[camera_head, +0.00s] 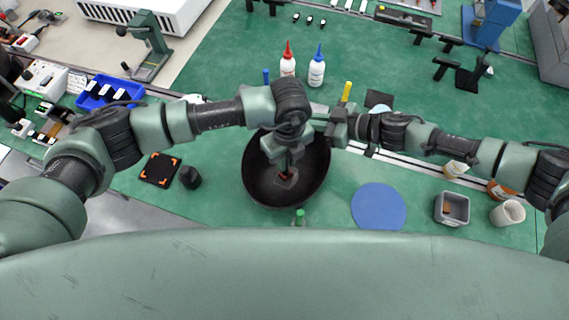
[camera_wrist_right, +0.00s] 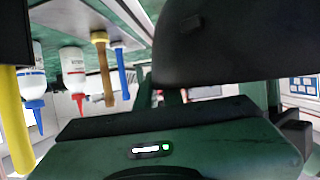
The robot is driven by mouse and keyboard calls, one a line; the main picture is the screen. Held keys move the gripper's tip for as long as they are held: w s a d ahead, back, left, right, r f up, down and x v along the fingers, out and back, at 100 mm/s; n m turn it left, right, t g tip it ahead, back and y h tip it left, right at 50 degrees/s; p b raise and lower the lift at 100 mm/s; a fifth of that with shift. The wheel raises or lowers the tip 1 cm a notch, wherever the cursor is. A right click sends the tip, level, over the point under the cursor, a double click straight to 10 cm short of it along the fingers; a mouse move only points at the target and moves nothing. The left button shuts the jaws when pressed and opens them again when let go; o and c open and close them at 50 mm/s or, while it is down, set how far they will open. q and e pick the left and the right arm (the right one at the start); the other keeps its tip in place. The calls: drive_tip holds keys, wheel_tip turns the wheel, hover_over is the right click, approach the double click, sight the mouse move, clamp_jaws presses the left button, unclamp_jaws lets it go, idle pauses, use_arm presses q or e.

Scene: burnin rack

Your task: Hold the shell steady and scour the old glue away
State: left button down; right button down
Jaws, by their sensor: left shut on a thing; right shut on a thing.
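The shell (camera_head: 258,185) is a wide black bowl, open side up, on the green bench in the middle of the head view. My left gripper (camera_head: 286,170) reaches down into it, shut on a small dark grey pad (camera_head: 288,183) with a reddish part, low inside the shell. Whether the pad touches the wall is hard to tell. My right gripper (camera_head: 328,127) is shut at the shell's upper right rim; the grip itself is partly hidden. In the right wrist view the shell's dark curved side (camera_wrist_right: 235,40) fills the upper right. Any old glue is not distinguishable.
Red-capped (camera_head: 288,66) and blue-capped (camera_head: 316,70) bottles stand behind the shell. A blue round mat (camera_head: 379,207), a grey bin (camera_head: 452,209) and a white cup (camera_head: 507,213) are at right. A black pad with orange corners (camera_head: 160,169) and a dark knob (camera_head: 190,177) lie left.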

use_arm(q)
drive_tip(key=shift+w+d, duration=0.25)
drive_tip(key=shift+w, duration=0.35)
drive_tip(key=shift+w+d, duration=0.3)
drive_tip(key=shift+w, duration=0.3)
drive_tip(key=shift+w+d, duration=0.25)
drive_tip(key=shift+w, duration=0.35)
use_arm(e)
drive_tip(key=shift+s+f, duration=0.15)
drive_tip(key=shift+f, duration=0.05)
use_arm(q)
drive_tip(key=s+a, duration=0.1)
drive_tip(key=s, duration=0.3)
drive_tip(key=s+a, duration=0.1)
drive_tip(key=s, duration=0.1)
drive_tip(key=shift+a+r, duration=0.1)
drive_tip(key=shift+a, duration=0.2)
wheel_tip(320, 180, up, 8)
drive_tip(key=shift+w+d, duration=0.1)
